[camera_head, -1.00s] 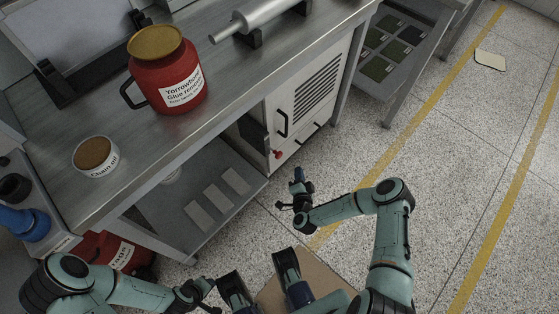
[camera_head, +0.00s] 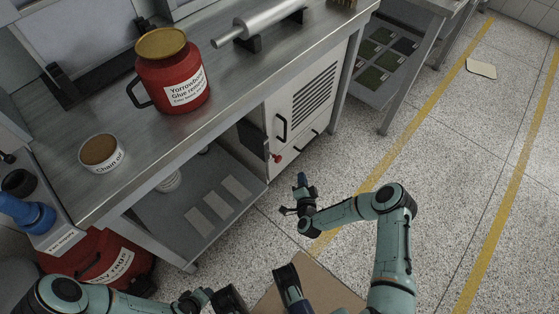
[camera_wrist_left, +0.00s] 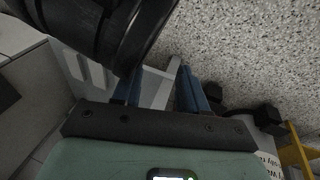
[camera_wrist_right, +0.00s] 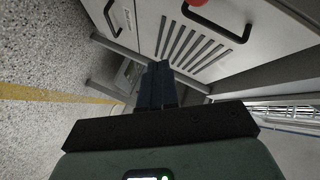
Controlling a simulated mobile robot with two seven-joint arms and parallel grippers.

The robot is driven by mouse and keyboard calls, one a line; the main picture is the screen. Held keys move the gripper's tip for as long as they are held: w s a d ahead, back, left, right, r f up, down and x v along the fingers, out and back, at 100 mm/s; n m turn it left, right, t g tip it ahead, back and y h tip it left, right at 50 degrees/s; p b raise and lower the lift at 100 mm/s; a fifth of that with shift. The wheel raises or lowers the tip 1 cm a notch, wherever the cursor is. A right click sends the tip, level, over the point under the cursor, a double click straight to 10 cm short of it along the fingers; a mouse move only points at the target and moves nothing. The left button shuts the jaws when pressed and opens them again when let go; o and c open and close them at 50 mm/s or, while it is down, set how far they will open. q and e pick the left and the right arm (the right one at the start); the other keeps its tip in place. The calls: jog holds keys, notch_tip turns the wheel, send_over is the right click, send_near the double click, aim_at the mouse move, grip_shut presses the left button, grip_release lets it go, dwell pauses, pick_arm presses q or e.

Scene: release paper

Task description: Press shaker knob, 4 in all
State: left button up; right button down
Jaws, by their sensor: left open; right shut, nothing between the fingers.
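A small red knob (camera_head: 277,157) sits on the front of the white cabinet (camera_head: 300,112) under the bench, below a dark handle. Its red edge also shows at the top of the right wrist view (camera_wrist_right: 197,3). My right gripper (camera_head: 284,211) is below the knob, apart from it, in front of the cabinet. In the right wrist view its blue fingers (camera_wrist_right: 156,78) are shut with nothing between them. My left gripper (camera_head: 205,296) is low at the bottom of the head view, far from the knob. In the left wrist view its blue fingers (camera_wrist_left: 155,88) are apart and empty.
On the bench stand a red glue remover can (camera_head: 171,80), a chain oil tin (camera_head: 101,153) and a metal roller (camera_head: 258,25). A lower shelf (camera_head: 245,187) is left of the cabinet. A red container (camera_head: 100,262) stands at lower left.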

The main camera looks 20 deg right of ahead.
aim_at(277, 158)
pick_arm(q)
jog(key=s+a+f+g+b, duration=0.1)
jog(key=s+f+g+b, duration=0.1)
jog(key=f, duration=0.4)
jog(key=shift+s+a+n+b, duration=0.3)
jog(key=shift+s+b, duration=0.45)
jog(key=shift+s, duration=0.5)
pick_arm(e)
jog(key=w+a, duration=0.3)
jog(key=w, duration=0.4)
jog(key=shift+w, duration=0.15)
pick_arm(q)
jog(key=shift+f, duration=0.1)
pick_arm(e)
jog(key=shift+w+a, duration=0.1)
jog(key=shift+w, duration=0.05)
jog(key=shift+w, duration=0.25)
